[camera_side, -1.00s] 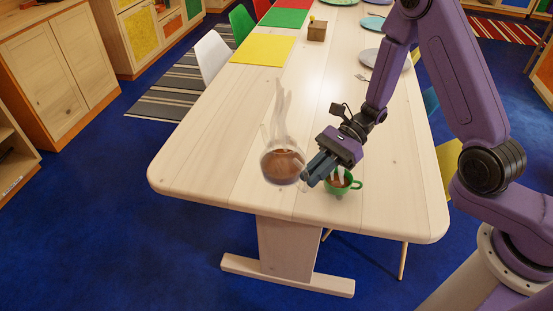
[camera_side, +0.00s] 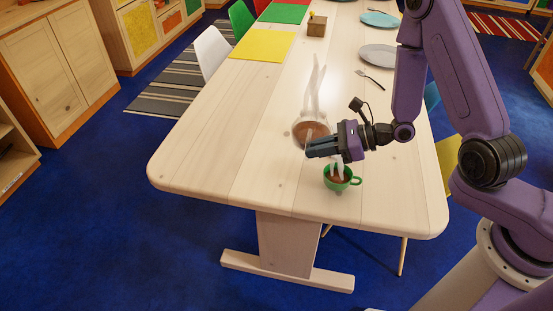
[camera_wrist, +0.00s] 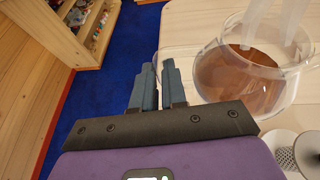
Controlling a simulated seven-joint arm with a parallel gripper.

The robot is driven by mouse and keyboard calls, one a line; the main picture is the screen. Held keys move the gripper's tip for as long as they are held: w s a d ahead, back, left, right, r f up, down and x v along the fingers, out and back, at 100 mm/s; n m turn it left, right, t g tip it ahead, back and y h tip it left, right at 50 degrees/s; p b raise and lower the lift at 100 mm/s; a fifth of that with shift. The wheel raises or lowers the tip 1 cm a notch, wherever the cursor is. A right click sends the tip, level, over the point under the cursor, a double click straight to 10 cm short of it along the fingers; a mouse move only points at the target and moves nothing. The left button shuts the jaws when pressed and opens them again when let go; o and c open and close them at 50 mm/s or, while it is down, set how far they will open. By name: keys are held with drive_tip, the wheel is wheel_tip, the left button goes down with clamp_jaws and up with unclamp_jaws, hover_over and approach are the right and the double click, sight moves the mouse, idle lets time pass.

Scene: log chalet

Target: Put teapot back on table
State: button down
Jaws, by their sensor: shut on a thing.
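The glass teapot (camera_side: 308,131) holds brown liquid and gives off steam. It is over the near half of the pale wooden table (camera_side: 215,150), and I cannot tell whether its bottom touches the tabletop. In the wrist view the teapot (camera_wrist: 262,78) is just right of my fingers, with its clear handle at them. My gripper (camera_side: 312,148) is shut on the teapot, by its handle; the fingertips (camera_wrist: 157,75) show close together in the wrist view. The clear handle is hard to see, and my fingers hide part of the teapot in the side view.
A green cup (camera_side: 339,178) with brown liquid and steam stands on the table just in front of my gripper. Grey plate (camera_side: 378,55), fork (camera_side: 370,80), wooden box (camera_side: 316,26) and yellow mat (camera_side: 262,46) lie farther back. The left part of the tabletop is clear.

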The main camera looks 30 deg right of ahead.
drive_tip(key=shift+w+a+f, duration=0.7)
drive_tip(key=shift+w+f, duration=1.3)
drive_tip(key=shift+f, duration=0.05)
drive_tip(key=shift+w+a+f, duration=0.65)
drive_tip(key=shift+w+f, duration=1.4)
drive_tip(key=shift+w+a+f, duration=0.7)
drive_tip(key=shift+w+f, duration=1.3)
drive_tip(key=shift+f, duration=0.05)
drive_tip(key=c, duration=1.2)
unclamp_jaws()
drive_tip(key=shift+f, duration=0.15)
